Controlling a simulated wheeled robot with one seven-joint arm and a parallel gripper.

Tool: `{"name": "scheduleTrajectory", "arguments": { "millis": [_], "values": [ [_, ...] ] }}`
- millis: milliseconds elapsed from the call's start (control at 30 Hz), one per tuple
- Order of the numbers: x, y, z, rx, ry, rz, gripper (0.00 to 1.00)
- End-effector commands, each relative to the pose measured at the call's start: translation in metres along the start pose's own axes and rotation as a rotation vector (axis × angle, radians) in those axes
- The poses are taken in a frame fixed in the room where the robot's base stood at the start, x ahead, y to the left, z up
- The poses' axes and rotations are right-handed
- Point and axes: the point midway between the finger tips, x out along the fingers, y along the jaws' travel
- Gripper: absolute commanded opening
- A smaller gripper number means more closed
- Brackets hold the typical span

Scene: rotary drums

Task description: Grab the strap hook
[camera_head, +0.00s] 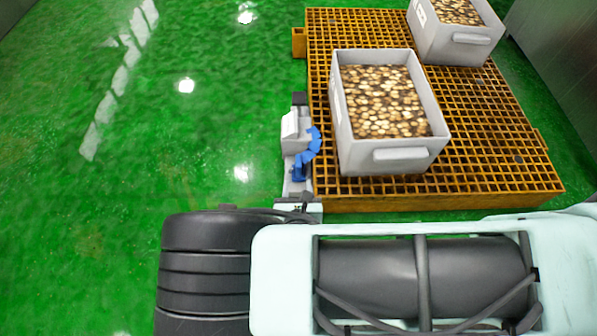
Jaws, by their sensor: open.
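My gripper (299,98) is at the far end of a narrow grey and white wrist, pointing up the picture beside the left edge of the orange platform. It is small here, with a dark tip; it is open, and I see nothing held in it. A curved, segmented blue piece (315,143) runs along the wrist's right side, and I cannot tell exactly what it is. I cannot make out a strap hook in this view. My large arm links cover the bottom of the picture and hide what lies beneath them.
An orange grated platform (480,178) stands to the right. A grey bin (350,154) full of small brownish round pieces sits on it, close to my wrist. A second such bin (443,47) stands at the upper right. The glossy green floor (130,190) is clear on the left.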

Motion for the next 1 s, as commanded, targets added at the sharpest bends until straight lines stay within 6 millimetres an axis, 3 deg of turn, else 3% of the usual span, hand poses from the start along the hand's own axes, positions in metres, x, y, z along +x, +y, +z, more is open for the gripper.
{"name": "scheduleTrajectory", "arguments": {
  "millis": [100, 300, 667, 1000],
  "values": [
    [0.028, -0.001, -0.005, 0.002, 0.000, -0.004, 0.42],
    [0.061, 0.000, -0.004, 0.003, 0.000, -0.002, 0.42],
    [0.081, -0.002, -0.006, 0.002, 0.000, -0.002, 0.42],
    [0.120, -0.004, -0.013, 0.003, -0.001, -0.002, 0.42]
  ]
}}
